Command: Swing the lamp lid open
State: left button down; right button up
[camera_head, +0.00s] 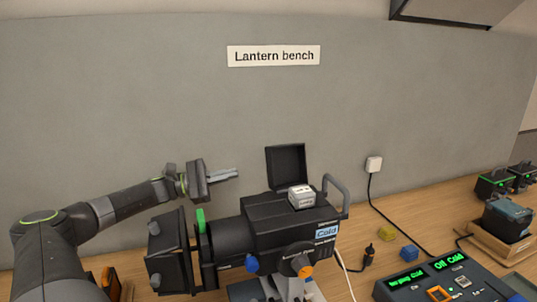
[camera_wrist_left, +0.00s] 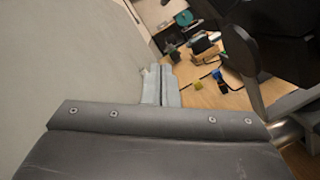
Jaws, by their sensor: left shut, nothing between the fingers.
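The black lamp (camera_head: 262,222) stands on the wooden bench in the middle of the head view, with a sign reading "Cold" on its side. Its square lamp lid (camera_head: 286,167) stands upright, swung up from the top of the housing. A small white block (camera_head: 301,196) with dark lettering sits on top, in front of the lid. My left gripper (camera_head: 236,173) is shut and empty, in the air left of the lid and apart from it. Its closed fingers (camera_wrist_left: 161,86) also show in the left wrist view. My right gripper is not in view.
A control desk (camera_head: 440,284) with green displays stands at the lower right. A yellow block (camera_head: 387,233) and a blue block (camera_head: 409,252) lie on the bench beside a black plug (camera_head: 369,254). A wooden tray (camera_head: 497,243) holds a dark item. The grey wall is close behind.

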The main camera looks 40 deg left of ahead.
aim_at(283, 165)
pick_arm(q)
jog(key=w+d+r+p, duration=0.5)
jog(key=w+d+p, duration=0.1)
jog(key=d, duration=0.2)
jog(key=shift+w, duration=0.3)
dwell(0.3)
